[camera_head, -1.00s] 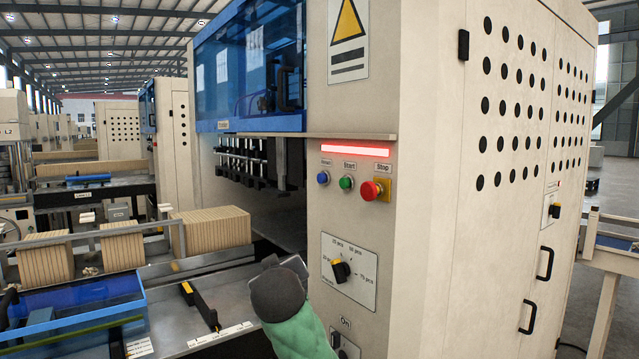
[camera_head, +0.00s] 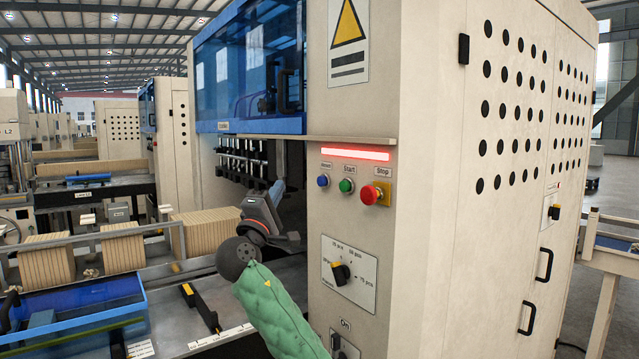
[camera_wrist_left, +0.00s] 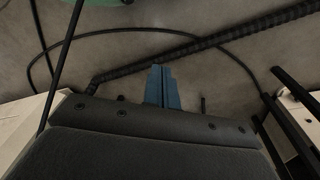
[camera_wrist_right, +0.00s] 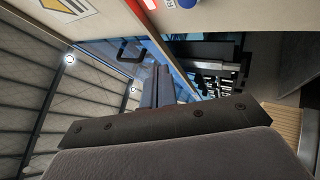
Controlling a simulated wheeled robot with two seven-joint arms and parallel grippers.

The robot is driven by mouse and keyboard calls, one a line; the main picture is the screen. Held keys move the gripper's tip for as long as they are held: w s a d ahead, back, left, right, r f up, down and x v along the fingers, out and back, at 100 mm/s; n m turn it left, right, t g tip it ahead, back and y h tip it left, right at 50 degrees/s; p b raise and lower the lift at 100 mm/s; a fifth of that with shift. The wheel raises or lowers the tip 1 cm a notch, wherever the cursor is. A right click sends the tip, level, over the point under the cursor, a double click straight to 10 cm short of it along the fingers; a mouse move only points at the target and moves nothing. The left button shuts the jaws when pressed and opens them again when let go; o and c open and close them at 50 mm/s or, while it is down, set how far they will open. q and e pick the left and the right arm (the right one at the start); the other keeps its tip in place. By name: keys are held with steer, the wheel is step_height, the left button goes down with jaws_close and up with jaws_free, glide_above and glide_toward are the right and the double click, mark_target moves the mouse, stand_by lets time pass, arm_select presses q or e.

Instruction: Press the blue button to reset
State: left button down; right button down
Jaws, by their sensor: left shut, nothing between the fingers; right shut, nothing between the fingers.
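The blue button (camera_head: 323,181) is on the cream machine's front panel, left of the green button (camera_head: 346,185) and the red stop button (camera_head: 370,194). My right gripper (camera_head: 279,186) is shut and empty, raised to the left of the blue button and apart from it. Its closed fingers show in the right wrist view (camera_wrist_right: 160,82), where a blue round spot at the top edge looks like the button. My left gripper (camera_wrist_left: 164,84) is shut and empty in the left wrist view, over grey floor; it is not in the head view.
A red light bar (camera_head: 356,154) glows above the buttons under a protruding ledge (camera_head: 300,138). A rotary dial (camera_head: 341,273) sits below. The machine's dark opening lies behind my right gripper. Kraft stacks (camera_head: 205,230) stand at left. Black cables cross the floor near my left gripper.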

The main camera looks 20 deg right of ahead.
mark_target(322, 182)
arm_select(q)
steer(key=shift+w, duration=0.15)
arm_select(e)
steer(key=shift+a+n, duration=0.1)
steer(key=shift+n, duration=0.5)
steer(key=shift+r, duration=0.1)
